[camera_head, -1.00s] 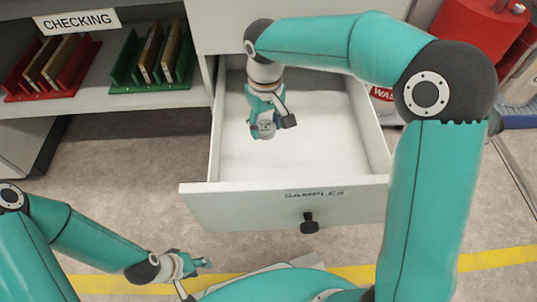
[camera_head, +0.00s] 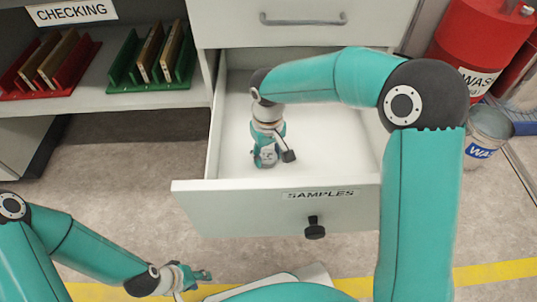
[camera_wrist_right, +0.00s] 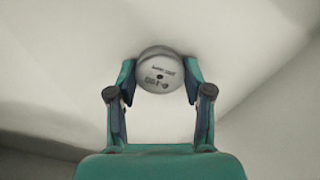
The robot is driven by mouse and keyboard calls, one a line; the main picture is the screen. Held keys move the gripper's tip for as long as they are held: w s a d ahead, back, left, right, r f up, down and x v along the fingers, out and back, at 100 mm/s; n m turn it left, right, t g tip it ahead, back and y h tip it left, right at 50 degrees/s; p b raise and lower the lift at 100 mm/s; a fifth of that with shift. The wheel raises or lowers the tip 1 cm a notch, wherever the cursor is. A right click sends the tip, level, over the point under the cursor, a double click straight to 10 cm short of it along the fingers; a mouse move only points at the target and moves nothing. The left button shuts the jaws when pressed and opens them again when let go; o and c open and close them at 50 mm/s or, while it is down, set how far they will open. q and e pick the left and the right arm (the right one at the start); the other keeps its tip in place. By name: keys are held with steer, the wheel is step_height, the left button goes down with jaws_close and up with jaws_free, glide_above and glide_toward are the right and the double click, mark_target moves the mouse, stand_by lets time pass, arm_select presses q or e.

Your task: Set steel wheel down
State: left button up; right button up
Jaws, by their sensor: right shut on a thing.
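The steel wheel (camera_wrist_right: 160,72) is a round grey disc with dark lettering and a small dark centre mark. It sits between the two fingertips of my right gripper (camera_wrist_right: 160,80), which is shut on it. In the head view my right gripper (camera_head: 265,157) is inside the open samples drawer (camera_head: 335,135), left of its middle, pointing down. The wheel is mostly hidden there by the gripper. I cannot tell whether the wheel touches the drawer floor. My left gripper (camera_head: 198,276) is outside, low in front of the drawer; its fingers are too small to read.
The drawer's white floor is otherwise bare where visible; its front panel (camera_head: 250,207) has a black knob (camera_head: 315,228). The checking shelf (camera_head: 112,101) at left holds a red rack (camera_head: 80,78) and a green rack (camera_head: 122,75). A red waste drum (camera_head: 470,40) and grey bucket (camera_head: 487,140) stand right.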

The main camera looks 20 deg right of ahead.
steer(key=o, duration=1.2)
steer(key=shift+f, duration=0.1)
step_height(320, 180, up, 12)
steer(key=p, duration=0.5)
